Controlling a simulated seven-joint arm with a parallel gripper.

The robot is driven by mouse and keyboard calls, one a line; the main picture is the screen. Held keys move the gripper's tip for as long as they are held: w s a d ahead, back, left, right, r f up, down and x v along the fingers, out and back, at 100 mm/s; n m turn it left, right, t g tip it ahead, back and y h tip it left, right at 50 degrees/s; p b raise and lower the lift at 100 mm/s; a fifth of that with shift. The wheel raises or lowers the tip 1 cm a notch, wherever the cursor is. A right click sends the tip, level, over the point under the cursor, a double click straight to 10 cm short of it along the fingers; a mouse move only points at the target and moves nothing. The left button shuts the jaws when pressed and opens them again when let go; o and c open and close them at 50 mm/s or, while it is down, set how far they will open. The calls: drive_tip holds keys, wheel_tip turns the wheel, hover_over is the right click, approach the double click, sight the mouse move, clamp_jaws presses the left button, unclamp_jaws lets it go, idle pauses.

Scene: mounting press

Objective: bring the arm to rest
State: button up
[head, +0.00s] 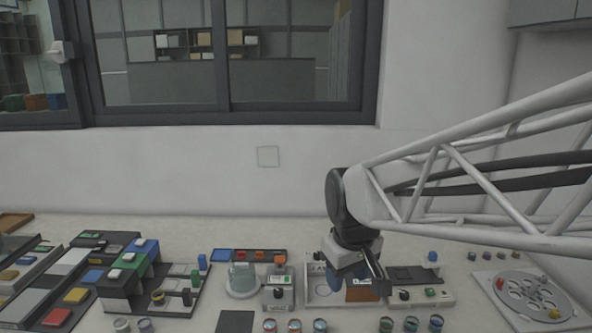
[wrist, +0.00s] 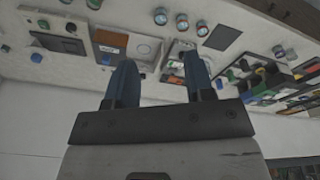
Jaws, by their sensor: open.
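My gripper (head: 350,275) hangs over the bench at the right of centre in the head view, at the end of my arm that comes in from the right. In the wrist view its two blue fingers (wrist: 160,88) stand apart with nothing between them. It is open and empty. The gripper hides part of this tray in the head view. The fingers appear to be above the bench, apart from the things on it.
A round plate with holes (head: 533,295) stands at the right. A control box with dark top (head: 418,275) is beside the tray. Several small jars (head: 320,325) line the front edge. Stepped coloured blocks (head: 128,268) fill the left. The wall and window (head: 225,60) are behind.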

drive_tip(key=s+d+f+m, duration=0.2)
drive_tip(key=s+d+m, duration=0.3)
drive_tip(key=s+d, duration=0.4)
drive_tip(key=s, duration=0.6)
drive_tip(key=shift+m+t, duration=0.3)
drive_tip(key=shift+t, duration=0.1)
idle(1.4)
